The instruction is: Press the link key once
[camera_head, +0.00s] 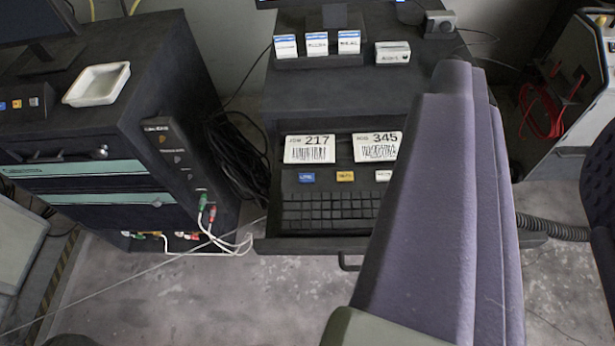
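A blue key (307,178) sits in the pulled-out drawer of the dark cabinet, above the keyboard (322,211). Its small white lettering is too blurred to read for sure; it may be the link key. A yellow key (345,176) and a white key (383,176) sit to its right in the same row. My arm, a large purple-grey link, crosses the right half of the view and covers the right end of the keyboard. My gripper is not in view, and nothing is seen touching the keys.
Two cards, 217 (309,149) and 345 (376,146), lie behind the keys. The drawer (310,244) juts out over the floor. A dark cabinet at left carries a white tray (97,84) and plugged cables (207,214). Concrete floor (230,300) is open in front, with a thin cable across it.

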